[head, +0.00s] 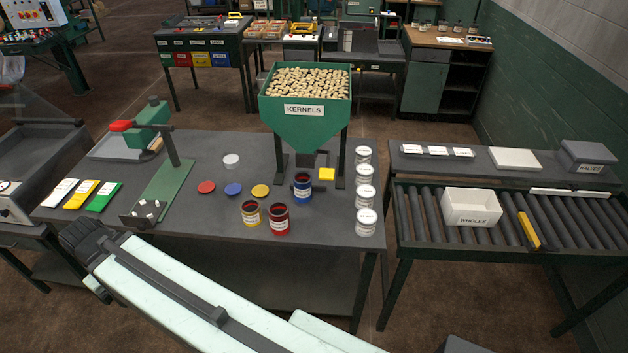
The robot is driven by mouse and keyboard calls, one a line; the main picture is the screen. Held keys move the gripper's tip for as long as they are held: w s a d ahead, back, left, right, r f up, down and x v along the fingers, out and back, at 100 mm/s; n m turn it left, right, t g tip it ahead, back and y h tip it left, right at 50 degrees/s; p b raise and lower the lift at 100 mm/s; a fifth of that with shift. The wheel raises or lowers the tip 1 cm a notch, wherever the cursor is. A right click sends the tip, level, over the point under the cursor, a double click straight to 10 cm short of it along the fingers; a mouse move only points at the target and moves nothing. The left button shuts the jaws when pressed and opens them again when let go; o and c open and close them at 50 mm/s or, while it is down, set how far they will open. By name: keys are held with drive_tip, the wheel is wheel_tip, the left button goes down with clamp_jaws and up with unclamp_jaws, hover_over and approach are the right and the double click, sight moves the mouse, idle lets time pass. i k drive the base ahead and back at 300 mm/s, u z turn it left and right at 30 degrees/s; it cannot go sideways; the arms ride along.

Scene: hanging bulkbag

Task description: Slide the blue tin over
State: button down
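The blue tin (303,189) stands upright and open-topped on the dark workbench (215,228), at or just in front of the spout of the green hopper labelled KERNELS (304,112). I cannot tell whether it is directly below the spout. A red tin (279,221) and a yellow tin (251,215) stand in front of it, to its left. My arm crosses the lower left of the view. Its dark end, my gripper (82,234), is at the bench's front left edge, far left of the blue tin. Its fingers are not clear.
Red (206,187), blue (233,189) and yellow (260,191) discs lie left of the tin. A green lever press (160,185) stands left.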

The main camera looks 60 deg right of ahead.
sight(301, 179)
drive_tip(key=z, duration=0.15)
drive_tip(key=i, duration=1.5)
drive_tip(key=u, duration=0.05)
